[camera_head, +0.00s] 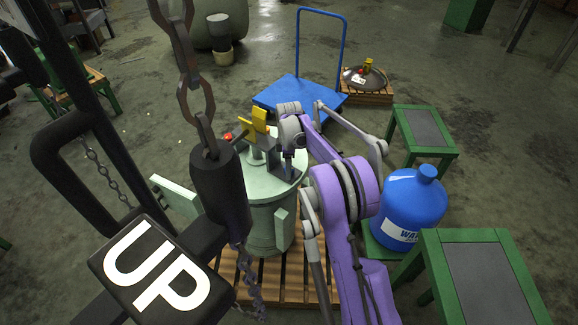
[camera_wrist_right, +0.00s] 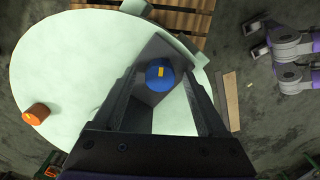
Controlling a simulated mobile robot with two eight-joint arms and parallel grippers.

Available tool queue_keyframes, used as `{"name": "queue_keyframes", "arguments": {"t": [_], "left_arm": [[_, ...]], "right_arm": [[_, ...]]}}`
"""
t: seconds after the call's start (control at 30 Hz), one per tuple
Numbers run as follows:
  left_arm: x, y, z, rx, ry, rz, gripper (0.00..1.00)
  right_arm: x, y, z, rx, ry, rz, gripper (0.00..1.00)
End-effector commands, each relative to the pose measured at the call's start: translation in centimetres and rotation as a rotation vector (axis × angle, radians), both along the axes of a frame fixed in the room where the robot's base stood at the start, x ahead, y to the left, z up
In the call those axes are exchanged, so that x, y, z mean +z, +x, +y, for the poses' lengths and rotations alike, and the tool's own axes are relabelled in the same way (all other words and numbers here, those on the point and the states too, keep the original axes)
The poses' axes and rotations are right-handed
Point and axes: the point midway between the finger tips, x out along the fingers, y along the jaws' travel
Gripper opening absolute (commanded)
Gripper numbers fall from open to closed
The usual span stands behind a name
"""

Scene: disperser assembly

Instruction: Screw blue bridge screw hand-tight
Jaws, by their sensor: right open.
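The blue bridge screw (camera_wrist_right: 160,75) shows in the right wrist view as a round blue knob with a small yellow mark. It sits over a grey bridge plate (camera_wrist_right: 155,47) on the pale green lid (camera_wrist_right: 60,60). My right gripper (camera_wrist_right: 162,84) is open, with one dark finger on each side of the screw. I cannot tell whether either finger touches it. In the head view my right gripper (camera_head: 281,165) is low over the green vessel (camera_head: 268,215), and the blue screw is hidden there.
An orange screw (camera_wrist_right: 36,114) stands near the lid's edge. The vessel is on a wooden pallet (camera_head: 295,275). A blue bottle (camera_head: 410,205), green stands (camera_head: 475,275) and a blue cart (camera_head: 300,92) are nearby. A chain hoist (camera_head: 220,185) hangs in front.

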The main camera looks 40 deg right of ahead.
Motion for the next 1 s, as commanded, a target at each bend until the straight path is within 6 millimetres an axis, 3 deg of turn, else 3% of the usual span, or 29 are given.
{"name": "queue_keyframes", "arguments": {"t": [0.07,0.5,1.0], "left_arm": [[0.00,0.00,0.00,0.000,0.000,0.000,0.50],[0.00,0.00,0.00,0.000,0.000,0.000,0.50],[-0.21,-0.02,0.00,0.000,0.000,0.001,0.50]], "right_arm": [[0.02,0.00,0.00,0.000,0.000,0.000,0.75],[0.05,-0.01,-0.01,0.000,0.000,0.000,0.00],[0.03,-0.01,-0.02,-0.112,0.000,0.000,0.00]]}}
